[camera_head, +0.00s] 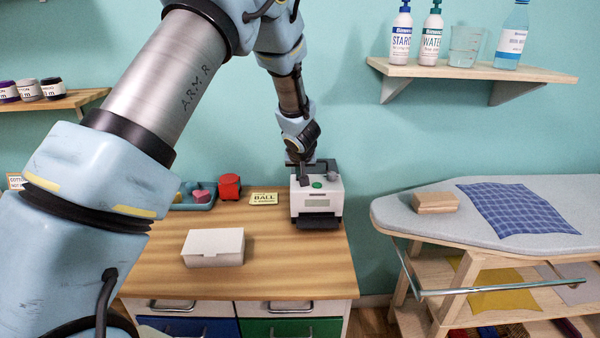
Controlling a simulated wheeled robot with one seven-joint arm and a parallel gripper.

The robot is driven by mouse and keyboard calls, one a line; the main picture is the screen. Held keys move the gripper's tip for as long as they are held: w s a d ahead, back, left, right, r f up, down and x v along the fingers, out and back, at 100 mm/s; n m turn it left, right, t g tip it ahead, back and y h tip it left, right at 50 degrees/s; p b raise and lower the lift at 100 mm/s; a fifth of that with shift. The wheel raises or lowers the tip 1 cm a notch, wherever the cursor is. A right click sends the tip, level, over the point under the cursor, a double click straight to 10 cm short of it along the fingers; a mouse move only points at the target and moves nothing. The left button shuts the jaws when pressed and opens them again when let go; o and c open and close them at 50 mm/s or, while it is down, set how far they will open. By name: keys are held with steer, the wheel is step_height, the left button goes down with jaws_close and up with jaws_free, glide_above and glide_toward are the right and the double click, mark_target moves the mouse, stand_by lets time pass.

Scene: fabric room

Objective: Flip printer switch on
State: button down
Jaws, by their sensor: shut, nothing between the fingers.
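The printer (317,199) is a small white box with a dark front slot, standing at the right back of the wooden cabinet top. A green round spot (316,185) shows on its top, with a small grey part (332,177) to the right of it. I cannot tell which of these is the switch. My gripper (304,181) points down at the printer's top, left of the green spot. Its fingers look shut and empty. I cannot tell whether they touch the printer. My wrist hides part of the printer's back.
A white box (213,248) lies on the cabinet top (270,270) at front left. A red object (229,187), a yellow "BALL" card (264,198) and a blue tray (194,205) stand left of the printer. An ironing board (410,215) stands to the right. A shelf (470,70) hangs above.

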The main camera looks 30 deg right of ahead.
steer(key=shift+s+f+t+b, duration=0.15)
steer(key=shift+f+b, duration=0.25)
steer(key=shift+b, duration=0.8)
steer(key=shift+f+t+b, duration=0.15)
steer(key=shift+f+b, duration=0.2)
steer(key=shift+b, duration=0.85)
steer(key=shift+r+p, duration=0.45)
steer(key=shift+p, duration=0.2)
steer(key=shift+r, duration=0.1)
steer(key=shift+r+p, duration=0.7)
steer(key=shift+p, duration=0.3)
steer(key=shift+a+r+p, duration=0.1)
steer(key=shift+r+p, duration=0.4)
step_height(320, 180, up, 4)
steer(key=p, duration=0.3)
steer(key=shift+s+a+p, duration=0.1)
steer(key=shift+p, duration=0.25)
steer(key=s+a+r, duration=0.3)
steer(key=s+r, duration=0.2)
steer(key=s, duration=0.2)
steer(key=shift+s+b, duration=0.15)
steer(key=shift+b, duration=0.3)
